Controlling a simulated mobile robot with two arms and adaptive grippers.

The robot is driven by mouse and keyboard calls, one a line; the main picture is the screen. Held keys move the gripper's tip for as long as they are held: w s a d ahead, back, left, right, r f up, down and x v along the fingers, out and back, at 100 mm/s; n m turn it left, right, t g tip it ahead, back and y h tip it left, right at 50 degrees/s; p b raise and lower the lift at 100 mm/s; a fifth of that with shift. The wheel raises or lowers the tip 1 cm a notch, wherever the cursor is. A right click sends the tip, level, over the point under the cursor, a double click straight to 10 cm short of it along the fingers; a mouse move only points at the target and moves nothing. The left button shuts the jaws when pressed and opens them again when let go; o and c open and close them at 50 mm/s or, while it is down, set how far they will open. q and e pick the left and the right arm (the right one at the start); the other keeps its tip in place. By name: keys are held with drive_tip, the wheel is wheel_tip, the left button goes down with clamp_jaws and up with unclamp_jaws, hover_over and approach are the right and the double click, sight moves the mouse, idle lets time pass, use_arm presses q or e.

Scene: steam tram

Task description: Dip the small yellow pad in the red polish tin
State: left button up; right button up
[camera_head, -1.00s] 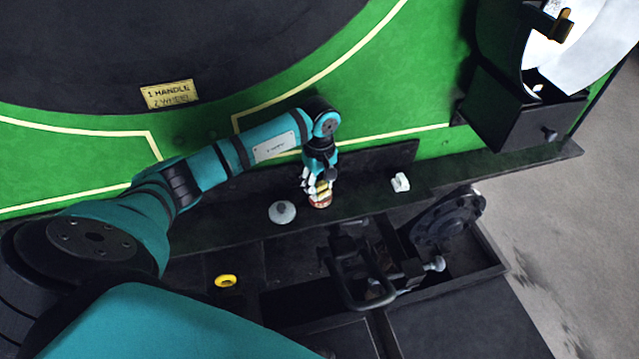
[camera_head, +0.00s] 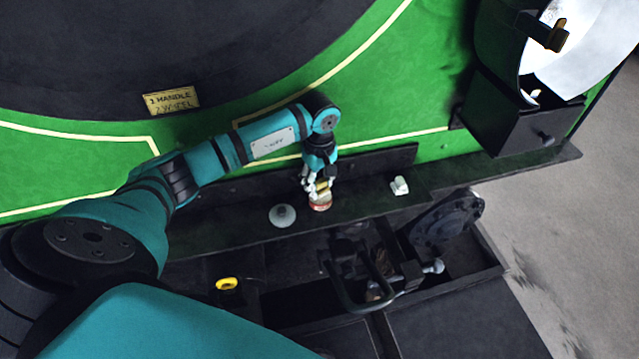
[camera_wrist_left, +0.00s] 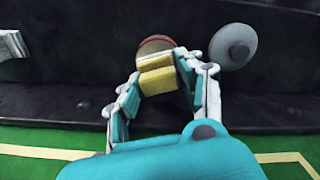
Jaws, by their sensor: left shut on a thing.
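My left gripper (camera_head: 317,184) is shut on the small yellow pad (camera_wrist_left: 158,75). The pad is between the fingertips in the left wrist view and shows small in the head view (camera_head: 323,186). The round red polish tin (camera_head: 320,206) sits on the dark ledge just below the pad. In the left wrist view the tin's red rim (camera_wrist_left: 155,40) shows right beyond the pad, which hides part of it. I cannot tell whether pad and tin touch. My right gripper is not in view.
A grey round lid-like disc (camera_head: 283,216) with a knob lies just left of the tin. A small white block (camera_head: 399,185) is on the ledge to the right. A yellow ring (camera_head: 227,284) lies lower left. Dark metal fittings (camera_head: 360,270) stand in front of the ledge.

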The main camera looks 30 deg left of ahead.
sight(320, 181)
use_arm(q)
drive_tip(key=shift+r+p, duration=0.95)
drive_tip(key=shift+r, duration=1.35)
drive_tip(key=shift+d, duration=0.1)
